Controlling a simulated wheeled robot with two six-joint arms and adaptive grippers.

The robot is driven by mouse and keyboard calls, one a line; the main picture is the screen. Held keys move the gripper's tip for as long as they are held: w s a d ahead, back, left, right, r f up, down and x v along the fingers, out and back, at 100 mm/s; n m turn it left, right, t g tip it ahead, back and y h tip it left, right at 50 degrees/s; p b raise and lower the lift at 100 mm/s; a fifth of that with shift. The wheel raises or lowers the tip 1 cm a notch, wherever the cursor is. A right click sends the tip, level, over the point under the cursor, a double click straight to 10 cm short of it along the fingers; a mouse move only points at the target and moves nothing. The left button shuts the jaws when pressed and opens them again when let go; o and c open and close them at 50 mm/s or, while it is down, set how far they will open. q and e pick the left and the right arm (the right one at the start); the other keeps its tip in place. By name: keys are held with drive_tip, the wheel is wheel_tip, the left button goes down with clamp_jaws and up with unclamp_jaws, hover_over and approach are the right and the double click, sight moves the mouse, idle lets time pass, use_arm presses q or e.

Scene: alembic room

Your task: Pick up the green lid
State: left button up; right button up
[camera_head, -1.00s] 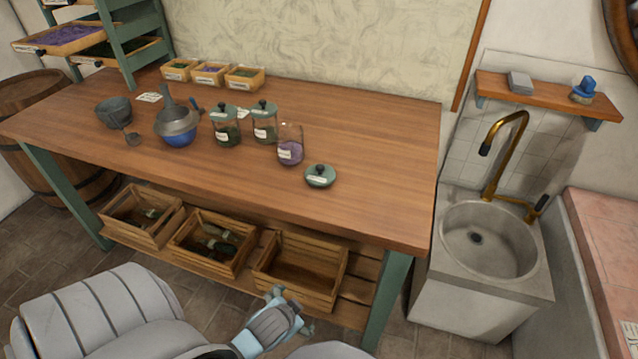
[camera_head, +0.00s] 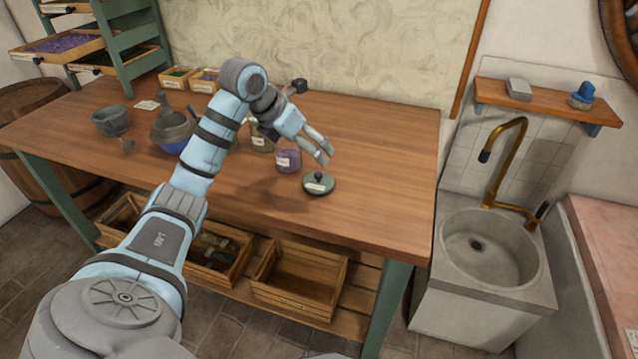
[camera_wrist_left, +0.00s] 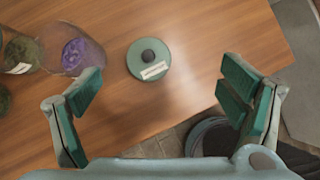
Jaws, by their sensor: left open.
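The green lid (camera_head: 319,184) is round, with a dark knob and a white label. It lies flat on the wooden table (camera_head: 390,150), right of the jar with purple contents (camera_head: 287,160). My left gripper (camera_head: 326,152) is open and empty above the table, just above and behind the lid in the head view. In the left wrist view the lid (camera_wrist_left: 149,59) shows beyond the two open fingers (camera_wrist_left: 160,100), between them and left of centre, untouched. My right gripper is not in view.
Jars with green contents (camera_head: 262,138) are partly hidden behind my left arm. The table's right part is clear. A sink (camera_head: 489,245) stands to the right.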

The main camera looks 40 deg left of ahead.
sight(316, 175)
use_arm(q)
drive_tip(key=shift+n+g+y, duration=0.3)
drive_tip(key=shift+y, duration=0.1)
drive_tip(key=x, duration=0.4)
drive_tip(key=s+f+b+x, duration=0.1)
drive_tip(key=x, duration=0.3)
drive_tip(key=s+a+b+x, duration=0.1)
drive_tip(key=x, duration=0.3)
drive_tip(key=shift+w+a+f, duration=0.1)
drive_tip(key=shift+f, duration=0.35)
drive_tip(key=shift+w+f, duration=0.25)
drive_tip(key=shift+w, duration=0.05)
drive_tip(key=c, duration=1.1)
